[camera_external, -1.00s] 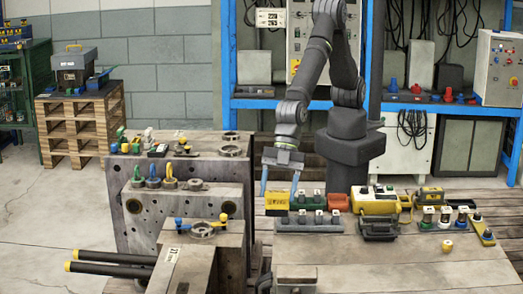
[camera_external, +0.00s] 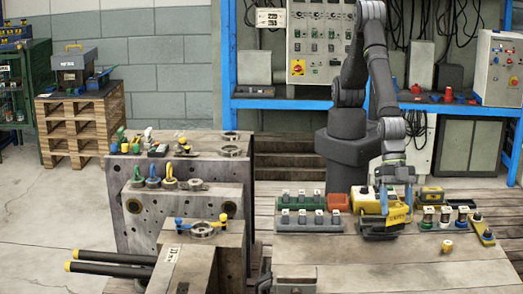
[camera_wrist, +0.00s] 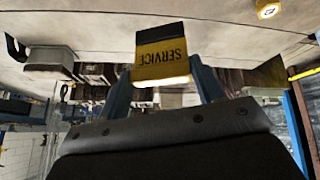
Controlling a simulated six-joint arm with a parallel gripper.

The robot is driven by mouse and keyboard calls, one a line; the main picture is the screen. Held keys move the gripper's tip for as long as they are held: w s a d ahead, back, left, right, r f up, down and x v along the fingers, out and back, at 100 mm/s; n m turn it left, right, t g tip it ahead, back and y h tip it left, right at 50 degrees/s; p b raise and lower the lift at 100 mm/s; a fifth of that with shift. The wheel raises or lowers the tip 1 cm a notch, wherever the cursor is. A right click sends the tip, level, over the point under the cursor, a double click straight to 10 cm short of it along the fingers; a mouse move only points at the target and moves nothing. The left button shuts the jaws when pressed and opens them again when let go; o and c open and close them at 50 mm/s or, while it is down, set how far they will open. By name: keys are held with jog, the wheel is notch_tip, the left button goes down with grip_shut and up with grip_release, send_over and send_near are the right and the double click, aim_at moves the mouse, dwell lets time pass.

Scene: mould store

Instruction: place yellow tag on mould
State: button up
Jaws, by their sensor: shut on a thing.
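My gripper (camera_external: 397,196) is shut on the yellow tag (camera_external: 398,214), over the right-hand workbench. In the wrist view the tag (camera_wrist: 162,62) sits between the blue fingers, shows the word SERVICE and has a black band along one edge. In the external view it overlaps the front of a yellow case; I cannot tell whether they touch. The mould appears to be the large grey steel blocks with round holes (camera_external: 180,215) at the left, well away from my gripper.
The bench (camera_external: 400,268) holds a rack of grey pieces (camera_external: 308,222), a red bin (camera_external: 338,202), the yellow case (camera_external: 368,203), several small canisters (camera_external: 445,218) and a small yellow cylinder (camera_external: 447,246). Its front is mostly clear. Black bars with yellow ends (camera_external: 110,262) stick out at the lower left.

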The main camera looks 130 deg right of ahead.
jog(key=shift+s+a+f, duration=0.35)
jog(key=shift+a+f, duration=0.55)
jog(key=shift+f, duration=0.35)
jog(key=shift+s+a+f, duration=0.4)
jog(key=shift+a+f, duration=0.45)
jog(key=shift+f, duration=0.35)
jog(key=shift+s+a+f, duration=0.35)
jog(key=shift+a+f, duration=0.55)
jog(key=shift+f, duration=0.35)
jog(key=shift+f, duration=0.15)
jog(key=o, duration=1)
jog(key=shift+c, duration=0.2)
jog(key=v, duration=1.2)
